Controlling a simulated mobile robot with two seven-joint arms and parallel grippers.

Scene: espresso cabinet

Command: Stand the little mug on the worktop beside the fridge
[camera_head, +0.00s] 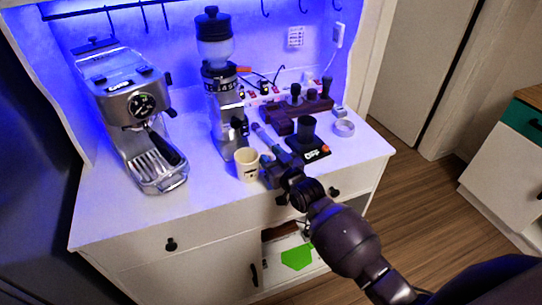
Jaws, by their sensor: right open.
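The little cream mug (247,166) stands upright on the white cabinet top (205,185), near its front edge and in front of the grinder. My right gripper (262,156) reaches in from the lower right, just to the right of the mug. Its jaws are open, with one finger pointing past the mug's back right. I cannot tell whether a finger touches the mug. The mug's right side is partly hidden by the gripper. My left gripper is out of view. No fridge can be made out for certain; a dark smooth panel (35,170) stands at the left.
An espresso machine (140,110) stands at the left and a tall grinder (222,95) behind the mug. A black scale (307,148) and a dark tamping stand (290,112) are to the right. A wood-topped counter (532,96) shows at the far right. The front left cabinet top is clear.

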